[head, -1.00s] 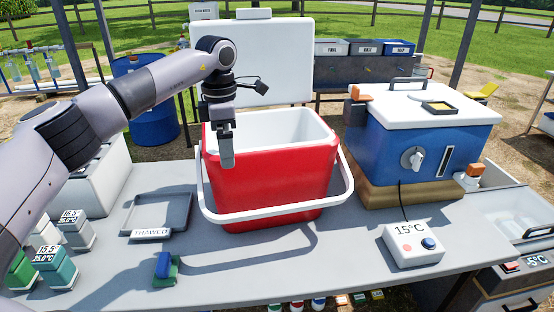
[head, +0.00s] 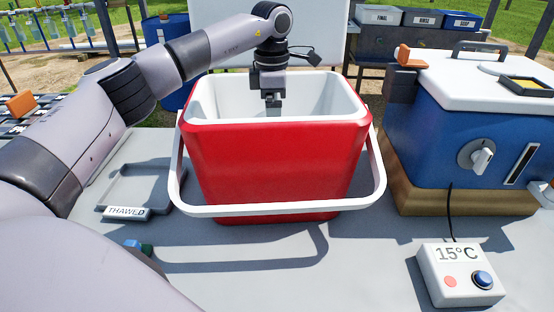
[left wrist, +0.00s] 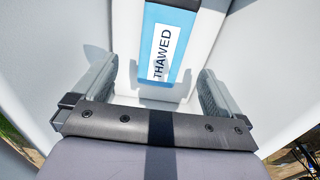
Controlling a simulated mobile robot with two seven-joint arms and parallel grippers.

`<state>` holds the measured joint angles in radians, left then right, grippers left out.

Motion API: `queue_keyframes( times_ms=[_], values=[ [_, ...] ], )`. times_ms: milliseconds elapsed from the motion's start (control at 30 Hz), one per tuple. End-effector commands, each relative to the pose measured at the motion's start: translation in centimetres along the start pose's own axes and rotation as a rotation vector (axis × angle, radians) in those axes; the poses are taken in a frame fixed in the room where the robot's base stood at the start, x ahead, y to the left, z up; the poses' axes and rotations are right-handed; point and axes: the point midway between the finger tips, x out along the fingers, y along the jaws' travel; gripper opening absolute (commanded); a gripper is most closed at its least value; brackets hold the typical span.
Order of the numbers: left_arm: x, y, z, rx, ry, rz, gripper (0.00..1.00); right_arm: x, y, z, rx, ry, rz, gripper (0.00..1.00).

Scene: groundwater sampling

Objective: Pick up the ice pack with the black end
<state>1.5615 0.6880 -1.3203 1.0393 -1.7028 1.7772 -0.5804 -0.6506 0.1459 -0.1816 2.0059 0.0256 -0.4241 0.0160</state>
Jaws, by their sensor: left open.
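In the head view the cooler's front wall hides the pack. My right gripper is not in view.
The cooler's white handle (head: 275,211) hangs around its front. A grey tray marked THAWED (head: 152,180) lies to its left. A blue and green block (head: 138,246) is partly behind my arm. A blue box (head: 460,130) and a 15°C control box (head: 460,278) stand at right.

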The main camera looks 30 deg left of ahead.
Motion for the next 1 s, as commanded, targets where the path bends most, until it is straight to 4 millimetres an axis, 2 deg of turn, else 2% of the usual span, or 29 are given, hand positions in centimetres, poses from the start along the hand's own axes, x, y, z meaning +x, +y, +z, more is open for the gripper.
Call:
queue_keyframes(
  times_ms=[267,533,667,867,967,1000],
  values=[
    [2.7,-0.2,0.0,0.001,0.002,-0.002,1.00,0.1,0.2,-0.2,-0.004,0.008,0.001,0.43],
    [6.5,-0.5,0.3,0.000,0.002,-0.001,1.00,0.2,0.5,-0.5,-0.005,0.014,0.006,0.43],
    [7.3,-0.5,0.3,0.000,0.001,0.000,1.00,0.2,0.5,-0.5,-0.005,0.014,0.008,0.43],
    [7.3,-0.5,0.3,0.000,0.000,0.001,1.00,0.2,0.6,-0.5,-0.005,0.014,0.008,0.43],
    [7.3,-0.5,0.3,0.000,0.000,0.000,0.71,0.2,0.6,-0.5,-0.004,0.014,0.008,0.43],
    [7.3,-0.5,0.3,0.000,0.000,0.000,0.58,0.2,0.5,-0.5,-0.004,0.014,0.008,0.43]
  ],
)
